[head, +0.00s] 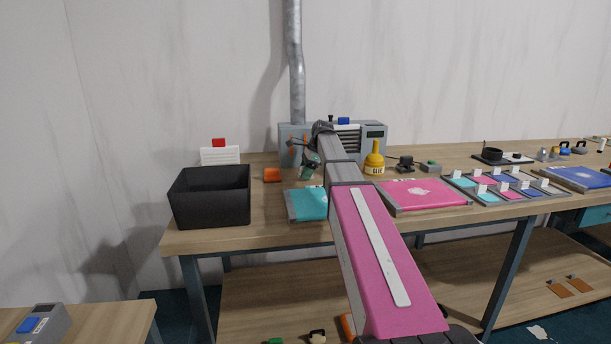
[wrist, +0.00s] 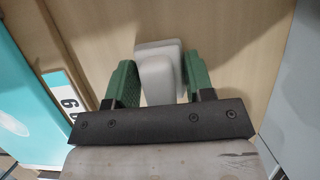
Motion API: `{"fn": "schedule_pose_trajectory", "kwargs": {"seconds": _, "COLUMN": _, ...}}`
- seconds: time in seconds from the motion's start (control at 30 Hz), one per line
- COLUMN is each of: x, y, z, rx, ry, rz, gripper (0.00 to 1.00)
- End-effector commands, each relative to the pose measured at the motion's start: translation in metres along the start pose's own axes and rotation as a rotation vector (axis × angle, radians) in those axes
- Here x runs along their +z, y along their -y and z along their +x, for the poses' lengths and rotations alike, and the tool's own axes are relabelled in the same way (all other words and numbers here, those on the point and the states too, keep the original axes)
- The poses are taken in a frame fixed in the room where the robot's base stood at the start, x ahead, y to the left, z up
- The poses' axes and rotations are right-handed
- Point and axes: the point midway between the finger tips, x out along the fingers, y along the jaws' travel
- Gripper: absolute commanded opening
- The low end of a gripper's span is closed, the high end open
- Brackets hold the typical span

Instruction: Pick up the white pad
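The white pad (wrist: 158,72) shows in the wrist view as a pale block with rounded corners and a raised, narrower part towards me. It lies against the light wood surface. My gripper (wrist: 160,62) has two green fingers standing wide apart, one on each side of the pad. The pad's far part comes close to both fingers; I cannot tell whether either touches it. The gripper appears open. In the head view my gripper (head: 309,168) is low over the workbench (head: 268,222), and the pad is hidden behind my arm.
A teal panel (head: 307,204) lies left of my arm, and a pink panel (head: 425,194) lies right of it.

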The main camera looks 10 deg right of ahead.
Motion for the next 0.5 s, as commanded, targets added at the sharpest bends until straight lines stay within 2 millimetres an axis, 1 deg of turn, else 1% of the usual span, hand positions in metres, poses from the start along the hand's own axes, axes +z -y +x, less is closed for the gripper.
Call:
{"fn": "schedule_pose_trajectory", "kwargs": {"seconds": 0.33, "x": 0.0004, "y": 0.0001, "z": -0.0014, "rx": 0.000, "ry": 0.000, "rz": 0.000, "gripper": 0.24}}
{"fn": "schedule_pose_trajectory", "kwargs": {"seconds": 0.5, "x": 0.0041, "y": 0.0006, "z": -0.0101, "rx": -0.002, "ry": 0.000, "rz": -0.001, "gripper": 0.24}}
